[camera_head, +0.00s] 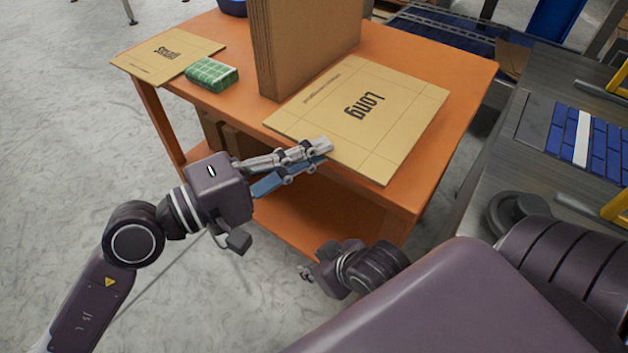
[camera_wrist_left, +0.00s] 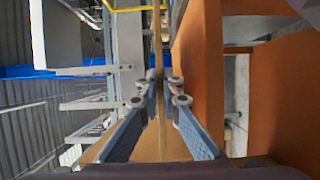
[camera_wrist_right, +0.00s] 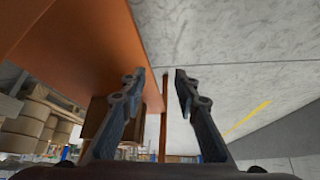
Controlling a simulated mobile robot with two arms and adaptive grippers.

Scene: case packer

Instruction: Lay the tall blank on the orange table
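A flat tan blank (camera_head: 410,110) marked "Long" lies on the orange table (camera_head: 462,75), along its near edge. No label reads "tall". My left gripper (camera_head: 322,152) is at the near edge of this blank, one finger above and one below. In the left wrist view, a tan sheet edge (camera_wrist_left: 158,60) runs between the fingertips (camera_wrist_left: 161,90); whether both pads touch it is unclear. My right gripper (camera_head: 308,272) is low in front of the table, and its open, empty fingers show in the right wrist view (camera_wrist_right: 160,85).
A thick upright brown cardboard stack (camera_head: 305,40) stands behind the "Long" blank. A smaller blank (camera_head: 185,45) marked "Small" and a green pack (camera_head: 212,74) are at the table's left. A machine with blue blocks (camera_head: 605,150) stands at the right.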

